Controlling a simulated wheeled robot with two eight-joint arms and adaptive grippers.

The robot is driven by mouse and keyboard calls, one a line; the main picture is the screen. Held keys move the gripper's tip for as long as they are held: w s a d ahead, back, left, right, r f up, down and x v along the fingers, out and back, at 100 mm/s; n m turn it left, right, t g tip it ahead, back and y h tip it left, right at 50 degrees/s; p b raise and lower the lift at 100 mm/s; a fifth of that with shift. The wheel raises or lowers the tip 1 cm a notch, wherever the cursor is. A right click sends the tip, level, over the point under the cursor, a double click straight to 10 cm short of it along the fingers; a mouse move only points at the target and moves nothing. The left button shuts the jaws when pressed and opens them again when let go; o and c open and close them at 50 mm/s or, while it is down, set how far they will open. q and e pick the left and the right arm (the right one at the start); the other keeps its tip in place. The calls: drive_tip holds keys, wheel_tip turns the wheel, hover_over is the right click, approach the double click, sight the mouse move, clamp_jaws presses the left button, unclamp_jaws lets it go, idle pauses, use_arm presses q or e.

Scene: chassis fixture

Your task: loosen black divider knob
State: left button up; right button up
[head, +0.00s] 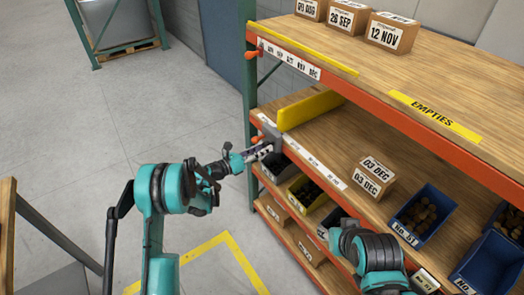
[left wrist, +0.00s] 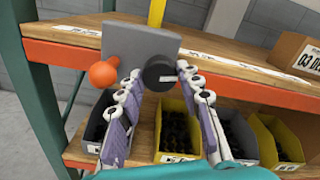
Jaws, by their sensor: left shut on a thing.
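The yellow divider (head: 312,108) stands on the middle shelf, with a grey clamp plate (left wrist: 140,48) at its front end on the orange shelf edge. The black divider knob (left wrist: 158,74) is on the plate's right part in the left wrist view. An orange knob (left wrist: 103,73) sits to its left, apart from the fingers. My left gripper (head: 268,149) is at the plate, its fingers shut on either side of the black knob. In the head view the gripper hides the black knob.
Open bins with dark parts, one yellow (head: 306,191), stand on the shelf below. A cardboard box (head: 373,177) and a blue bin (head: 422,213) stand on the middle shelf to the right. A green upright (head: 250,100) is close to the left gripper.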

use_arm(q)
drive_tip(key=shift+n+b, duration=1.05)
drive_tip(key=shift+n, duration=6.65)
drive_tip(key=o, duration=0.9)
drive_tip(key=v, duration=1.2)
